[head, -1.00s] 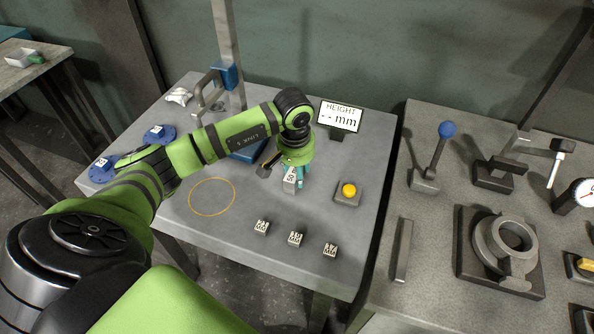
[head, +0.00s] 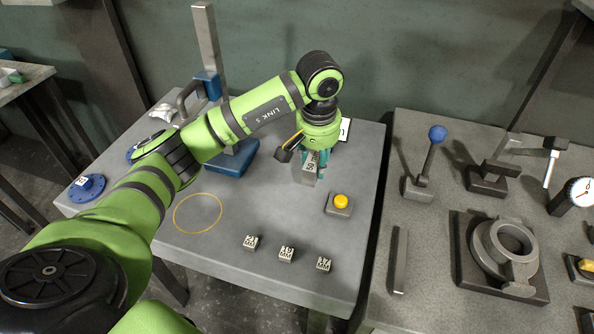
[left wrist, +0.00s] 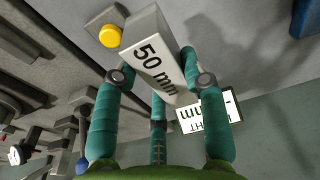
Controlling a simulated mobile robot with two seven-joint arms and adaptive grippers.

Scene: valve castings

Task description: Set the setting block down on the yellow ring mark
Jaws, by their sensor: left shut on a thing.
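The setting block (head: 304,174) is a grey upright block marked 50 mm. It also shows large in the left wrist view (left wrist: 150,55). My left gripper (head: 313,158) is shut on it, with teal fingers around its upper part. The block appears to be held over the back middle of the grey table, but its exact clearance is unclear. The yellow ring mark (head: 194,233) is a thin, empty circle on the tabletop, to the left of and nearer than the block. My right gripper is not in view.
A yellow button (head: 341,201) stands right of the block. Small marked blocks (head: 287,254) line the front edge. A blue-based stand (head: 232,160) is behind my arm. The height display (head: 345,129) is mostly hidden. A second table (head: 420,250) holds castings and tools.

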